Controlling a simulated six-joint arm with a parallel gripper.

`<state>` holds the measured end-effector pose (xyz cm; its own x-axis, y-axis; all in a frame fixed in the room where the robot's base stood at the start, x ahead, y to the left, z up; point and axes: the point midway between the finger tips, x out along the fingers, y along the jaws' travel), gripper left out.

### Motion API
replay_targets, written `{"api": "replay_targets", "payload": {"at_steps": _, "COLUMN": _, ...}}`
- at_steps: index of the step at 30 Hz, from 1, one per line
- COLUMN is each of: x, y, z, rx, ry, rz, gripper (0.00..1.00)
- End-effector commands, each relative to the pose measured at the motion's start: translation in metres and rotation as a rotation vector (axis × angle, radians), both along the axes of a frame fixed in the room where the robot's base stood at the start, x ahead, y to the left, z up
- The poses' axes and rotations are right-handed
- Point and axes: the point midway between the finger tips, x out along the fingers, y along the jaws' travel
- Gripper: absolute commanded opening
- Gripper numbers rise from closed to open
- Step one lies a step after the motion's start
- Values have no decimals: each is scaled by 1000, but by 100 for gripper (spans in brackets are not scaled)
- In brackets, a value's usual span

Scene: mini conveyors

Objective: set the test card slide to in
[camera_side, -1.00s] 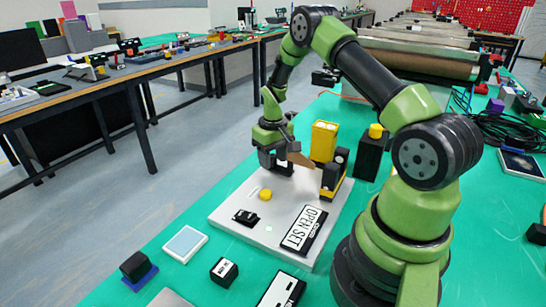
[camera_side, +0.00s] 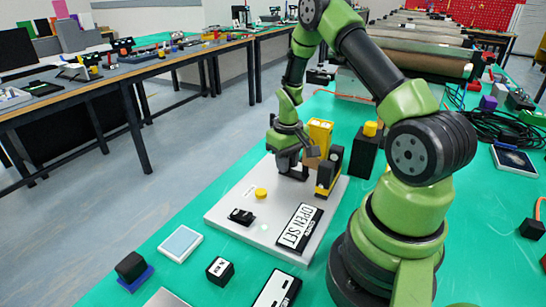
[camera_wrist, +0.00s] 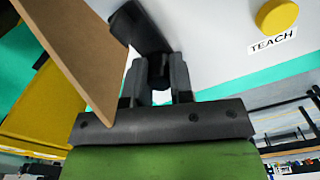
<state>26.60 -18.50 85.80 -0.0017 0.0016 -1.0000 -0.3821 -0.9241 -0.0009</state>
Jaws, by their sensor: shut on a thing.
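The brown test card (camera_wrist: 75,50) stands close beside my fingers in the wrist view. In the side view a small part of the card (camera_side: 311,158) shows between my gripper and the yellow and black posts. My gripper (camera_side: 292,172) is low over the grey plate (camera_side: 235,207). In the wrist view my gripper (camera_wrist: 158,80) is shut on the black slide handle (camera_wrist: 137,27) beside the card. The slide's lower part and any end stop are hidden by my gripper. Whether the card sits fully between the posts cannot be told.
A yellow block (camera_side: 319,136) and a black sensor post (camera_side: 332,162) stand just right of my gripper. The plate's front left is free of tall things.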

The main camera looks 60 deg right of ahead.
Motion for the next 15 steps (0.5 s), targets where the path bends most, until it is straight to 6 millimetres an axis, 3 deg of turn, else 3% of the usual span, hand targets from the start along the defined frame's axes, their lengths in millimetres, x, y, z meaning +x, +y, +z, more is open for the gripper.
{"api": "replay_targets", "payload": {"at_steps": 4, "x": -17, "y": -1, "z": 0, "rx": -2, "ry": -1, "rz": -3, "gripper": 0}}
{"api": "replay_targets", "payload": {"at_steps": 14, "x": -22, "y": -1, "z": 0, "rx": 0, "ry": 3, "rz": -2, "gripper": 0}}
{"api": "replay_targets", "payload": {"at_steps": 15, "x": -22, "y": -1, "z": 0, "rx": 1, "ry": 4, "rz": -1, "gripper": 24}}
